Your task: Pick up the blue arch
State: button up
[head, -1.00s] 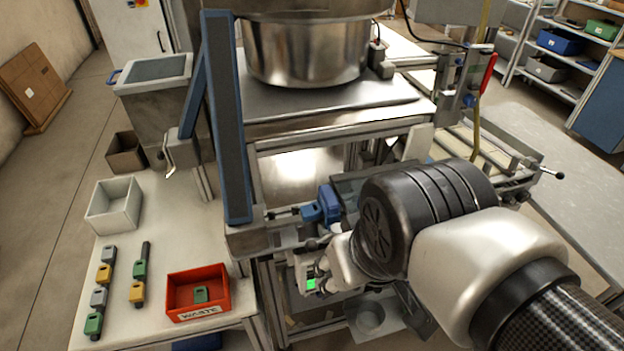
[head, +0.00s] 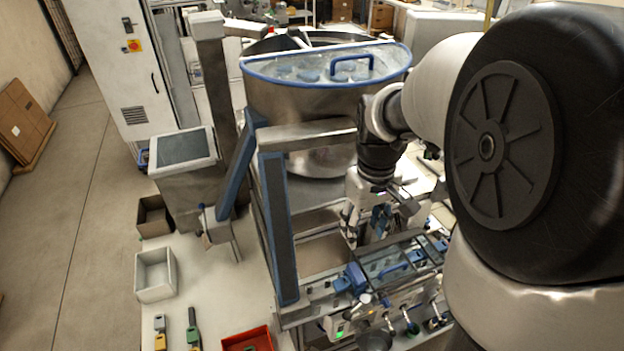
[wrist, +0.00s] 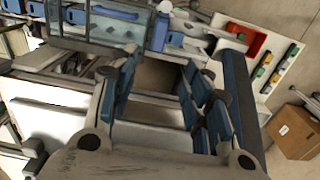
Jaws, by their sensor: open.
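Two blue arch-shaped handles show in the head view, and I cannot tell which one is the named arch. One blue arch (head: 350,66) stands on the clear lid of the big steel drum. A smaller blue arch (head: 393,271) lies on the clear cover of the machine below; in the wrist view a blue arch (wrist: 115,13) shows at the top left on a clear panel. My gripper (head: 378,222) points down in front of the drum, above and behind the machine cover. Its blue-padded fingers are apart and empty in the wrist view (wrist: 160,78).
A blue-edged steel post (head: 280,228) stands left of my gripper. The drum (head: 300,100) rises behind it. A white bin (head: 155,274), a red tray (head: 247,340) and several small coloured blocks are on the left table.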

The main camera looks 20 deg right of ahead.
aim_at(356, 272)
notch_tip(356, 272, down, 16)
jog(key=shift+f+b, duration=0.1)
jog(key=shift+b, duration=0.25)
jog(key=shift+s, duration=0.1)
jog(key=shift+c, duration=0.2)
grip_shut()
dwell(0.3)
